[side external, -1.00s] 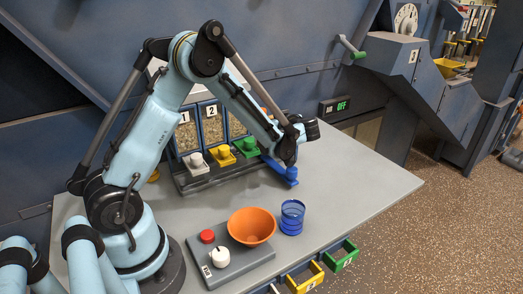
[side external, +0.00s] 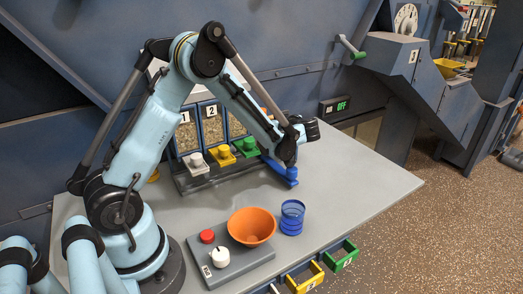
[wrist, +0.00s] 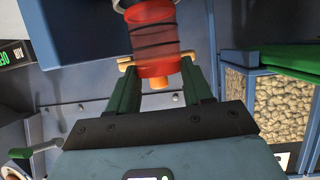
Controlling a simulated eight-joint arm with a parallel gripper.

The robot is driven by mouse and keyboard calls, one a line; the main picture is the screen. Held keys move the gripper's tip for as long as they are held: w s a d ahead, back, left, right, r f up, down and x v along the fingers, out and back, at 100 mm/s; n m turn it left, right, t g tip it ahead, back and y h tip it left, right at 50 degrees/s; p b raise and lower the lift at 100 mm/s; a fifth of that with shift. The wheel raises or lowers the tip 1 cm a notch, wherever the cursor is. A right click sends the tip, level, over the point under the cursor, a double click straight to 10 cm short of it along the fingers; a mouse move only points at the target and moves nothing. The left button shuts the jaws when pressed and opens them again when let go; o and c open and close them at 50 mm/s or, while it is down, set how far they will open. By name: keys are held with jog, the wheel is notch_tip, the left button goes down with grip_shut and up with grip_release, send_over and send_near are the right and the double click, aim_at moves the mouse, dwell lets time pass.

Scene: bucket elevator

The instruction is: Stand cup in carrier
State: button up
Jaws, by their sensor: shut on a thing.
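In the wrist view my gripper (wrist: 158,62) has its two dark green fingers on either side of a see-through red cup (wrist: 154,38) with dark bands, and is shut on it. A pale grey curved rim shows at the cup's far end, cut off by the frame; I cannot tell whether it belongs to a carrier. A small orange piece (wrist: 155,84) shows between the fingers. In the side view the fingers and red cup are hidden behind my wrist, over the back of the table. A blue banded cup (side external: 292,217) stands on the table.
An orange bowl (side external: 251,226) and a control box (side external: 236,262) with a red button sit left of the blue cup. White, yellow, green and blue levers (side external: 222,156) line the grain bins behind. The table's right part (side external: 360,185) is clear.

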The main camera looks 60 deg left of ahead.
jog(key=shift+f, duration=0.3)
